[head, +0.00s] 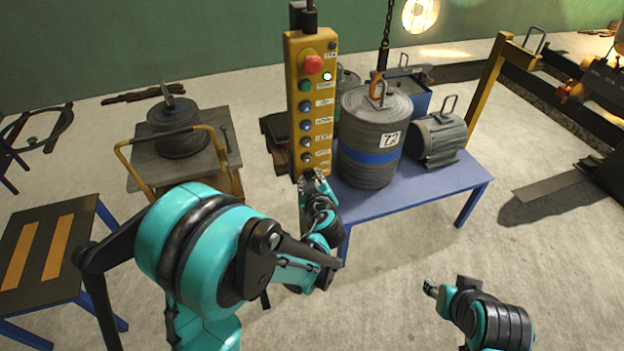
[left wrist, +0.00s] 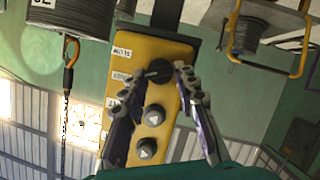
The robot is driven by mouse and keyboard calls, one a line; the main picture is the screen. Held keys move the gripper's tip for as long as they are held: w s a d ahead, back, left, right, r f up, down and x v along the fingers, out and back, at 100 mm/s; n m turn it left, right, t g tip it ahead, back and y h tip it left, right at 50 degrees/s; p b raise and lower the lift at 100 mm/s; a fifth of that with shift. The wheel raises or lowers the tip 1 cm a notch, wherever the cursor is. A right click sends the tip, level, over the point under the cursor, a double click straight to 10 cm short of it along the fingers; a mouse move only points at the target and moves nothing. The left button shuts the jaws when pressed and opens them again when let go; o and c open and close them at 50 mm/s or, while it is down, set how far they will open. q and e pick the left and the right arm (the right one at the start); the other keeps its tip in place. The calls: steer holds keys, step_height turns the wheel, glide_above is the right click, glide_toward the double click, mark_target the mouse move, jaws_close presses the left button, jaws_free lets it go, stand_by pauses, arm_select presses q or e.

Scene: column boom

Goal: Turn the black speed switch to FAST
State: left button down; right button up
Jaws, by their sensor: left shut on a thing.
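The yellow control pendant (head: 297,100) hangs upright in the head view, with a red button, a green button and several dark buttons down its face. The black speed switch (left wrist: 158,70) is a round knob near one end of the pendant (left wrist: 165,48) in the left wrist view. My left gripper (left wrist: 160,75) is shut on the switch, one finger on each side. A label reading SLOW upside down is beside it; which mark the knob points at I cannot tell. In the head view my left gripper (head: 312,180) covers the pendant's lower end. My right gripper (head: 431,288) is low at the right, away from the pendant.
A grey drum (head: 365,165) with a numbered label stands on a blue table (head: 440,182), under a chain with an orange hook (head: 377,82). A motor (head: 440,138) is beside it. A cart (head: 205,160) with a cable reel stands left. Floor is clear at front right.

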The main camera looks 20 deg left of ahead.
arm_select(q)
steer(key=shift+s+a+f+n+t+h, duration=0.1)
steer(key=shift+n+t+h, duration=0.2)
steer(key=shift+n, duration=0.4)
steer(key=shift+a+n+t+h, duration=0.1)
steer(key=shift+n+t+h, duration=0.15)
steer(key=shift+n, duration=0.45)
steer(key=c, duration=1.2)
jaws_free()
steer(key=shift+t, duration=0.25)
steer(key=shift+o, duration=0.2)
steer(key=shift+s+d, duration=0.1)
steer(key=v, duration=1.1)
steer(key=shift+s, duration=0.3)
